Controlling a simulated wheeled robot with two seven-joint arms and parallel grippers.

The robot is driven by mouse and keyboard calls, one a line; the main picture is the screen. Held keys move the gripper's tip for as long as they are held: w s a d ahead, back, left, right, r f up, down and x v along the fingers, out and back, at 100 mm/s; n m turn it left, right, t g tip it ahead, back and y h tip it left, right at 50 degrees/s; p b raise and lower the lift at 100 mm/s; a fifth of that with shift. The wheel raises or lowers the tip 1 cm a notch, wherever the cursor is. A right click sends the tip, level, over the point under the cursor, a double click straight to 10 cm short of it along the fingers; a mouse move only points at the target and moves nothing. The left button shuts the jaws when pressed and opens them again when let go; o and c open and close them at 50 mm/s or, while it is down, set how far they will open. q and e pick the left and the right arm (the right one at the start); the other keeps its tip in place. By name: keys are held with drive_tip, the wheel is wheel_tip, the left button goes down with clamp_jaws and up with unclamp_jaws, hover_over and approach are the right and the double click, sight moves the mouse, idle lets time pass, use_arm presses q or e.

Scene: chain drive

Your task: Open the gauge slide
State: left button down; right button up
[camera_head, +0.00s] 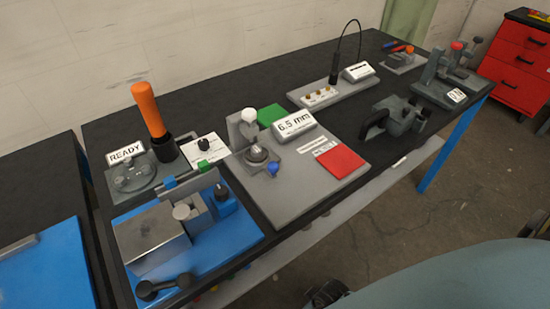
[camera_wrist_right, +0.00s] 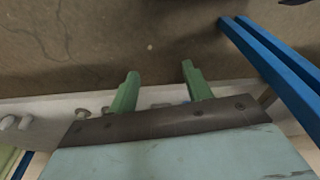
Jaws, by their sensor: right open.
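A grey gauge station (camera_head: 285,195) stands in the middle of the black table in the head view. It carries a display (camera_head: 295,124) reading 6.5 mm, a small upright block with a white knob (camera_head: 249,115), a round metal seat (camera_head: 257,154) and a blue knob (camera_head: 272,168). A green pad (camera_head: 271,114) and a red pad (camera_head: 339,160) are on its plate. I cannot tell which part is the slide or how far it is open. My right gripper (camera_wrist_right: 160,74) shows its two green fingers apart and empty in the right wrist view, over the floor. My left gripper is not in view.
Left of the gauge are a blue fixture (camera_head: 235,231) and an orange-handled READY station (camera_head: 147,109). Behind it is a grey strip (camera_head: 310,98) with brass pieces. A dark clamp (camera_head: 396,118) stands to the right. Blue table legs (camera_wrist_right: 272,62) border the wrist view.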

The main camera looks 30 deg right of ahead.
drive_tip(key=w+a+r+n+y+p, duration=0.1)
drive_tip(key=w+a+r, duration=0.15)
drive_tip(key=r, duration=0.75)
drive_tip(key=w+a+r+n+t, duration=0.1)
drive_tip(key=w+r, duration=0.2)
drive_tip(key=r, duration=0.6)
drive_tip(key=w+a+r+n+y+p, duration=0.1)
drive_tip(key=w+a+r, duration=0.15)
drive_tip(key=r, duration=0.75)
drive_tip(key=w+a+r+n, duration=0.1)
drive_tip(key=w+n, duration=0.1)
drive_tip(key=w+a+r+n, duration=0.1)
drive_tip(key=w+r+n, duration=0.1)
drive_tip(key=w, duration=0.1)
drive_tip(key=w+a+r+n+g, duration=0.1)
drive_tip(key=w+r+n, duration=0.1)
drive_tip(key=shift+w+r, duration=0.2)
drive_tip(key=w+d+r+n, duration=0.1)
drive_tip(key=w+r+n, duration=0.1)
drive_tip(key=w+n, duration=0.15)
drive_tip(key=n+g+h, duration=0.2)
drive_tip(key=n, duration=0.2)
approach(272, 165)
wheel_tip(272, 165, down, 9)
drive_tip(key=shift+w+a+f+b, duration=0.1)
drive_tip(key=shift+f+b, duration=0.05)
drive_tip(key=shift+b, duration=0.4)
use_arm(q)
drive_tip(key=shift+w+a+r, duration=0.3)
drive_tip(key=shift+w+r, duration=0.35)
